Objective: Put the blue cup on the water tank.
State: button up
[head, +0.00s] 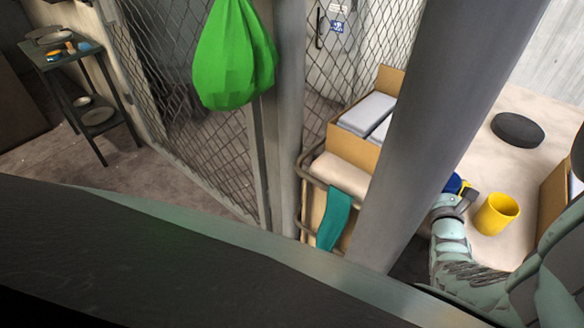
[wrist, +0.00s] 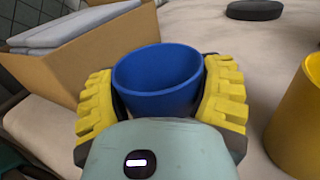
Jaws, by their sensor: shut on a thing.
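The blue cup (wrist: 160,82) is between the yellow-padded fingers of my gripper (wrist: 162,98) in the wrist view. The fingers are shut on its sides, and I look into its open top. In the head view only a small part of the blue cup (head: 453,184) shows beside my gripper (head: 463,189), partly behind a grey post. I cannot tell whether the cup touches the pale surface. I cannot make out a water tank for certain in either view.
A yellow cup (head: 496,213) stands close to the right of my gripper. A dark round object (head: 517,130) lies farther back on the pale surface (head: 480,150). An open cardboard box (head: 369,115) is at the left. A grey post (head: 425,120) crosses the head view.

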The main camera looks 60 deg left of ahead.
jog(key=o, duration=1.2)
jog(key=shift+f, duration=0.15)
jog(key=shift+r, duration=0.25)
jog(key=shift+s+d+r+p, duration=0.1)
jog(key=shift+s+d+p, duration=0.15)
jog(key=shift+p, duration=0.35)
jog(key=p+v, duration=0.1)
jog(key=v, duration=0.4)
jog(key=p+v, duration=0.1)
jog(key=v, duration=0.3)
jog(key=shift+s+d+f+p, duration=0.2)
jog(key=shift+s+d+p, duration=0.1)
jog(key=shift+p, duration=0.05)
jog(key=shift+v, duration=0.8)
jog(key=shift+r, duration=0.1)
